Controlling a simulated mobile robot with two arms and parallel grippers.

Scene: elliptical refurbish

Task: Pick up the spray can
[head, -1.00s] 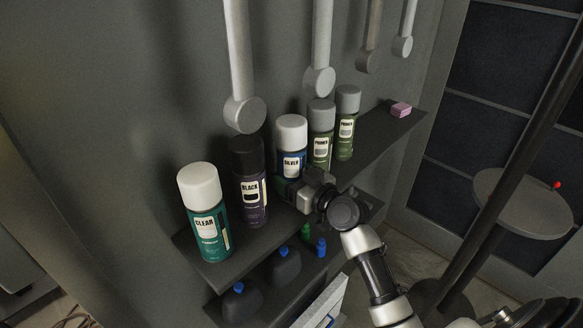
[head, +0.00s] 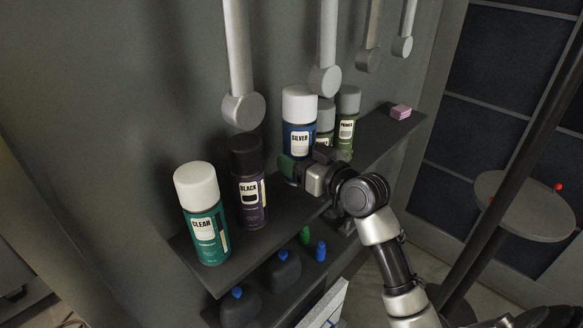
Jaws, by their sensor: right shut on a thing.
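The silver spray can (head: 299,120) has a white cap and a blue body with a "SILVER" label. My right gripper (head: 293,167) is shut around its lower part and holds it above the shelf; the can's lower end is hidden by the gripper. Other spray cans stand upright on the shelf: the clear can (head: 203,215) and the black can (head: 248,185) to the left, and two green primer cans (head: 346,122) behind and to the right, one partly hidden by the silver can. My left gripper is not in view.
The dark shelf (head: 285,205) has bare room between the black can and my gripper. Grey hanging rods (head: 325,80) come down close above the cans. A pink block (head: 400,112) lies at the shelf's right end. Blue-capped bottles (head: 284,262) stand on the lower shelf.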

